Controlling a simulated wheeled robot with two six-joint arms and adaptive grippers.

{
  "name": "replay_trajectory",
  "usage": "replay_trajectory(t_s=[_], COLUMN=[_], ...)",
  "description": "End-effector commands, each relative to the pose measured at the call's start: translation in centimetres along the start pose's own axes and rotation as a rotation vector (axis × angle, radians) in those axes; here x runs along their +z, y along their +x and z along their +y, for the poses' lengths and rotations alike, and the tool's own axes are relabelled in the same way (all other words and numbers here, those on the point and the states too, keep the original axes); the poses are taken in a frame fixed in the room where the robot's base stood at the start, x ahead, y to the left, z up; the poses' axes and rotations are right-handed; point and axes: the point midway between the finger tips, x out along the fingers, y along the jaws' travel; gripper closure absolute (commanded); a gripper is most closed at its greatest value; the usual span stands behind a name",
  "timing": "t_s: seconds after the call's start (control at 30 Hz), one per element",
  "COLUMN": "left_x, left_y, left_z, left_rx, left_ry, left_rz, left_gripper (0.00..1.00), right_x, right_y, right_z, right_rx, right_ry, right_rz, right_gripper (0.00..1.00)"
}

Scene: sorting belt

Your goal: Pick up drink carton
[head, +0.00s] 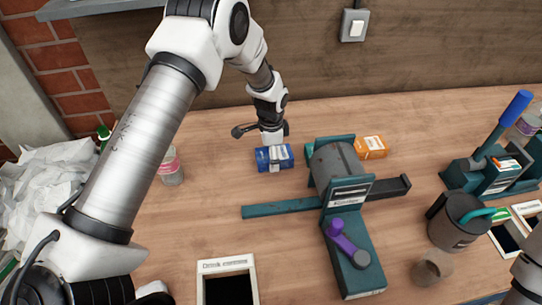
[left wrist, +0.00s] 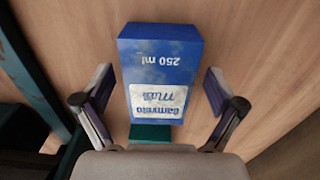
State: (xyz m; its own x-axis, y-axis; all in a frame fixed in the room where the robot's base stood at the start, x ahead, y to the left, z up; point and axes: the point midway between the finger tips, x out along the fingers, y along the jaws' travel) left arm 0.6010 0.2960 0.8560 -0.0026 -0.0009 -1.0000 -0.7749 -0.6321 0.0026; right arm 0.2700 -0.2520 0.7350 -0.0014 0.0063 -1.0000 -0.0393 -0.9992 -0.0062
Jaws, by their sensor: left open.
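A blue drink carton (head: 264,160) lies on the wooden bench near the back, left of the belt machine. In the left wrist view the carton (left wrist: 160,60) shows "250 ml" and a white milk label, upside down. My left gripper (head: 273,145) is above and at the carton, pointing down. In the left wrist view its two fingers (left wrist: 156,95) are spread, one on each side of the carton, with a gap on both sides. My right gripper is not in view.
A teal and grey machine (head: 345,245) with a purple lever stands right of the carton, its teal bar (head: 283,207) in front. An orange box (head: 371,147) lies behind it. A jar (head: 171,168) stands left. A framed "Drink cartons" opening (head: 227,265) is at the front.

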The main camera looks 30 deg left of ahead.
Motion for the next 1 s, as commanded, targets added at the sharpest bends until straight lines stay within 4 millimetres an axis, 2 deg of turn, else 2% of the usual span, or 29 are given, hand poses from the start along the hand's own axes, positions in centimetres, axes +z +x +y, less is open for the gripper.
replay_trajectory(t_s=[0.1,0.2,0.27,0.3,0.67,0.77,1.0], left_x=[0.0,0.0,0.0,0.0,-0.1,-0.1,-0.1], left_y=[0.0,0.0,0.0,0.0,-0.4,-1.7,-7.5], left_z=[0.0,0.0,0.0,0.0,-0.1,-0.1,-0.1], left_rx=[-0.001,-0.001,-0.001,-0.001,-0.002,-0.003,-0.005], left_ry=[0.0,0.0,0.0,0.0,0.0,0.001,0.001], left_rz=[0.0,0.001,0.0,0.0,0.001,0.003,0.004], left_gripper=[0.05,0.32,0.46,0.49,0.49,0.49,0.49], right_x=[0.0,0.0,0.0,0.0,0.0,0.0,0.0], right_y=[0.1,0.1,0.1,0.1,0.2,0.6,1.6], right_z=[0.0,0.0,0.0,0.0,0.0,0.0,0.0], right_rx=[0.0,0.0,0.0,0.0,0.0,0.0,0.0], right_ry=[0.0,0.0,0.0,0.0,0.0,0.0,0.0], right_rz=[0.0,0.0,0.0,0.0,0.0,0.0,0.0], right_gripper=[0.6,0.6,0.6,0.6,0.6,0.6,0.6])
